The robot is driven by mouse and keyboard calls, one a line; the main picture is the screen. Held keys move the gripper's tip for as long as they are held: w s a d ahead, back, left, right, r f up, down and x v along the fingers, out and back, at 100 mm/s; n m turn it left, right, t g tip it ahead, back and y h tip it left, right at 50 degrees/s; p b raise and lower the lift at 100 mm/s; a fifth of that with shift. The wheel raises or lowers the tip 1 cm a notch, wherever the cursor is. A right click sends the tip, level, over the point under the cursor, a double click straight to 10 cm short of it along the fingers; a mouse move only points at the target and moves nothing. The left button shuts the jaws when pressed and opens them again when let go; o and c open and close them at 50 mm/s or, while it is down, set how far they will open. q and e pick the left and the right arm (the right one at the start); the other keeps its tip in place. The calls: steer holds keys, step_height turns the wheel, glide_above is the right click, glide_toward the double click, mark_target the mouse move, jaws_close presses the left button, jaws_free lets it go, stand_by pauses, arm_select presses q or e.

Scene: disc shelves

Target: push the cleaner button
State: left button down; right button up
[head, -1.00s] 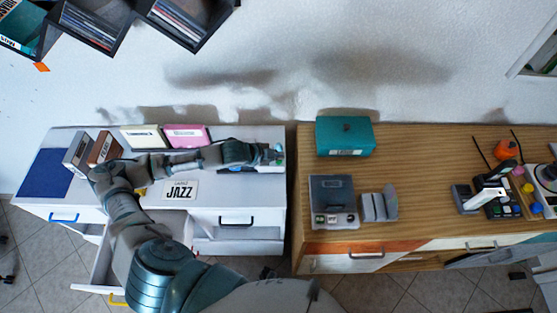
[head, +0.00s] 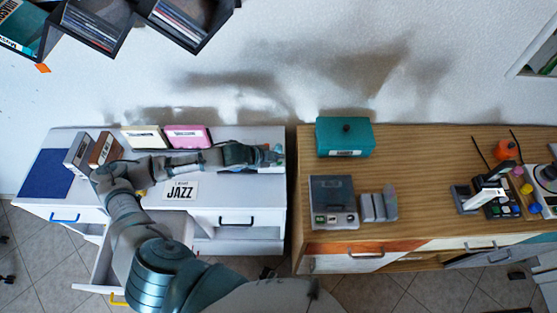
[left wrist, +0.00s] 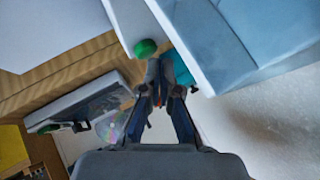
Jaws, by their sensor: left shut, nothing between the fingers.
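A round green button (left wrist: 145,48) shows in the left wrist view, beside a pale panel edge. It looks like the cleaner button, but no label is readable. My left gripper (left wrist: 158,82) is shut and empty, its fingertips close below the button in that view; I cannot tell whether they touch it. In the head view my left gripper (head: 272,156) is over the right end of the white dresser (head: 235,196). My arm and gripper hide most of the device there. My right gripper is not in view.
A shiny disc (left wrist: 112,126) lies near the fingers in the left wrist view. Several disc cases and a JAZZ card (head: 180,190) are on the dresser. A teal box (head: 345,137) and a grey device (head: 333,202) stand on the wooden cabinet to the right.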

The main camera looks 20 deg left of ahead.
arm_select(q)
steer(key=shift+f, duration=0.5)
stand_by(0.7)
steer(key=shift+r, duration=0.1)
steer(key=shift+r+p, duration=0.8)
steer(key=shift+p, duration=0.3)
steer(key=shift+r, duration=0.1)
step_height(320, 180, up, 5)
steer(key=p, duration=0.6)
stand_by(0.5)
